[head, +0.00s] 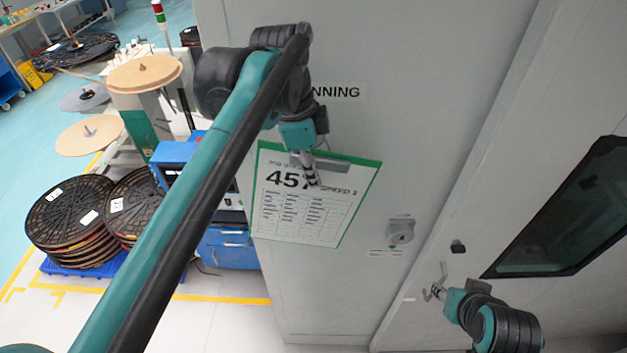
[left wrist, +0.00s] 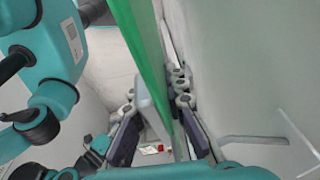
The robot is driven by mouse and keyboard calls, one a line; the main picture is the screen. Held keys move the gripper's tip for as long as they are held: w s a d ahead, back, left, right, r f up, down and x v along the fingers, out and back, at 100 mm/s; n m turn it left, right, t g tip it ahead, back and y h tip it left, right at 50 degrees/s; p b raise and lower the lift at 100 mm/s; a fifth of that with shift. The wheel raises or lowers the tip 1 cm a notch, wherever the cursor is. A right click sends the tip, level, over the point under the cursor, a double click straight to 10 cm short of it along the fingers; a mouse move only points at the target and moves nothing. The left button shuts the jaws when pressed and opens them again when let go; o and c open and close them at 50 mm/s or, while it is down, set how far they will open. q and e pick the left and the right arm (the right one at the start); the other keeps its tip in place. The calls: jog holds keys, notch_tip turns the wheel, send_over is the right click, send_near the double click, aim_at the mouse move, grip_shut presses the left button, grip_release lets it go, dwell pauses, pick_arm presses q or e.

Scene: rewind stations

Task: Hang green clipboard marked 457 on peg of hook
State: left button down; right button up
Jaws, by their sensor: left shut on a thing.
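The green clipboard (head: 345,222) carries a white sheet that reads 45 and a digit partly hidden by my gripper. My left gripper (head: 308,176) is shut on its top edge near the clip. The clipboard hangs slightly tilted in front of the grey cabinet face. In the left wrist view its green edge (left wrist: 150,60) runs between the two fingers. No hook peg shows clearly in the head view; my arm and the clipboard cover part of the wall. My right gripper (head: 437,284) is empty at the lower right, its fingers apart.
A wall label ending in NNING (head: 335,92) is partly behind my left arm. A round grey fitting (head: 400,230) sits right of the clipboard. A dark window (head: 565,220) is at right. Stacked black reels (head: 68,220) and a blue machine (head: 178,160) stand at left.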

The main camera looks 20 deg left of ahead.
pick_arm(q)
jog(key=shift+w+a+f, duration=0.1)
jog(key=shift+w+a, duration=0.1)
jog(key=shift+w, duration=0.5)
jog(key=shift+w+a+f, duration=0.1)
jog(key=shift+w+a, duration=0.1)
jog(key=shift+w, duration=0.5)
jog(key=shift+w+a+f, duration=0.1)
jog(key=shift+w+a, duration=0.1)
jog(key=shift+w, duration=0.5)
